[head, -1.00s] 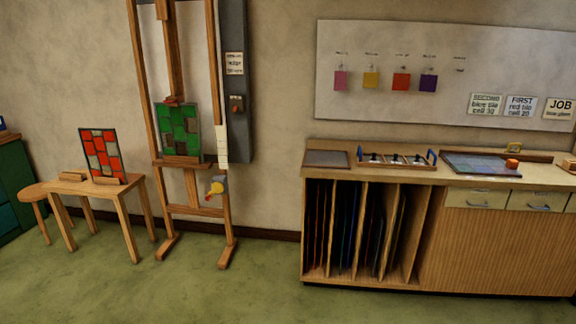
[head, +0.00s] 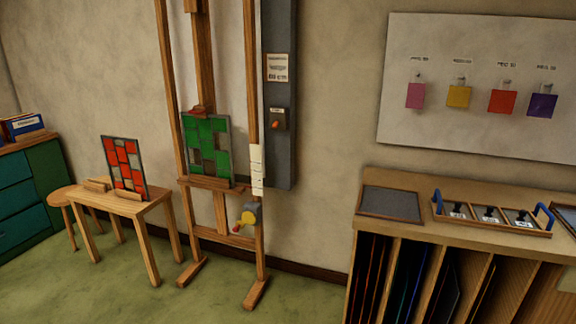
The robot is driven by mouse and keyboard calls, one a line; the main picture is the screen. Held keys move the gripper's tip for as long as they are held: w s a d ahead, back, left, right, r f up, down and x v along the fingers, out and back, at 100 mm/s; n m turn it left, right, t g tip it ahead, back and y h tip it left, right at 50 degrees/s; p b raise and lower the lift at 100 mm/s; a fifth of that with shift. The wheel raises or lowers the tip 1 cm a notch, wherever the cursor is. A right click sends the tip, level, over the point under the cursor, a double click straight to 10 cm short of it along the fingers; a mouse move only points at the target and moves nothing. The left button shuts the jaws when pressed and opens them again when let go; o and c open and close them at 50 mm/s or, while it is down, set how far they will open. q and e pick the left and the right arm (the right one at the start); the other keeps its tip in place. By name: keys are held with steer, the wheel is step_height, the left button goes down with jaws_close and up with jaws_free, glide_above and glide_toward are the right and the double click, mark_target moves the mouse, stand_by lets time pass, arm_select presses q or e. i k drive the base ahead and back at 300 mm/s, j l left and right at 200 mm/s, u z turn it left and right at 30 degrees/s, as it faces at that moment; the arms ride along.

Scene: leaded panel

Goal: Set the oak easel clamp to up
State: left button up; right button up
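The oak easel (head: 163,90) stands against the wall, left of the middle in the head view. A green leaded panel (head: 207,147) rests upright on its ledge (head: 214,183). A small clamp-like piece (head: 201,109) sits at the panel's top edge. Low on the easel's right post is a grey fitting with a yellow round part (head: 248,217) and a red tip; I cannot tell its setting. A white marked strip (head: 257,170) is on the same post. Neither of my grippers is in view.
A wooden bench (head: 152,207) with a red leaded panel (head: 124,167) and a round stool (head: 62,195) stand left of the easel. A grey wall box (head: 280,95) has an orange-red switch. A counter with racks (head: 453,229) stands at right. Green floor (head: 205,301) before the easel is clear.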

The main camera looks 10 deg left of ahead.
mark_target(200, 110)
steer(key=i+j+u, duration=0.1)
steer(key=i+u, duration=0.25)
steer(key=i, duration=0.3)
steer(key=i+l+u, duration=0.1)
steer(key=i+u, duration=0.25)
steer(key=i, duration=0.25)
steer(key=i+j+z, duration=0.2)
steer(key=i, duration=0.3)
steer(key=i+j+z, duration=0.15)
steer(key=i+j, duration=0.35)
steer(key=i+j+z, duration=0.25)
steer(key=j, duration=0.15)
steer(key=i+j+z, duration=0.25)
steer(key=j, duration=0.2)
